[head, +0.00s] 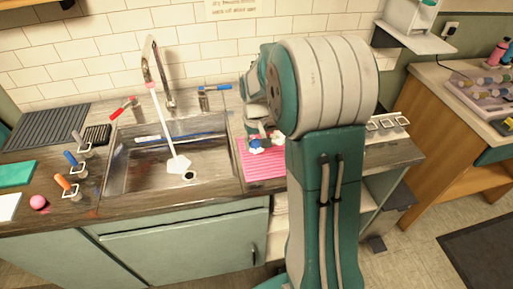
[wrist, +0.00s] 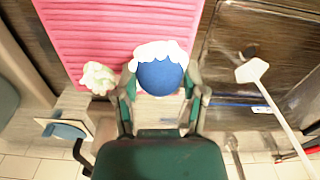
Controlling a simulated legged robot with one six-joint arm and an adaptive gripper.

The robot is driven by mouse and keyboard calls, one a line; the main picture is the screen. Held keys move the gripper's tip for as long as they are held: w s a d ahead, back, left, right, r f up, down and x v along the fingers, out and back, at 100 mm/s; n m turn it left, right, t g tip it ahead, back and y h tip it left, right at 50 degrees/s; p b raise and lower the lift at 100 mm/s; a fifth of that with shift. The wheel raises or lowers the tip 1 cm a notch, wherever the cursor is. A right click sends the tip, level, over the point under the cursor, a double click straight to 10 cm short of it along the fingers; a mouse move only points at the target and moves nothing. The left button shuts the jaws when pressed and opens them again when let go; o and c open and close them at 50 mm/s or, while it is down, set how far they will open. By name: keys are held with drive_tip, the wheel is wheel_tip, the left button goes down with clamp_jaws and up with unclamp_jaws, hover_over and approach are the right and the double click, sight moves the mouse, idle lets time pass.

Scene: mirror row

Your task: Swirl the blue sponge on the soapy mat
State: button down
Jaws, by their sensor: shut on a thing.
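My gripper (wrist: 161,84) is shut on the round blue sponge (wrist: 160,79), one finger on each side of it. White foam covers the sponge's far side, toward the mat. The soapy mat is the pink ribbed sheet (wrist: 95,30), and the sponge is over its near edge in the wrist view; whether they touch is not clear. A lump of white foam (wrist: 97,77) lies at the mat's edge, left of the gripper. In the head view the sponge (head: 256,149) shows small over the mat (head: 262,172), and my arm hides the mat's right part.
The sink (head: 150,165) with its tall faucet (head: 158,70) is left of the mat. Several coloured-handled tools and a pink ball (head: 38,202) lie on the left counter. A tiled wall stands behind.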

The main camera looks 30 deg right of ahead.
drive_tip(key=shift+a+r, duration=0.2)
drive_tip(key=shift+r, duration=0.85)
drive_tip(key=shift+d+r, duration=0.15)
drive_tip(key=shift+r, duration=0.1)
drive_tip(key=shift+s, duration=0.1)
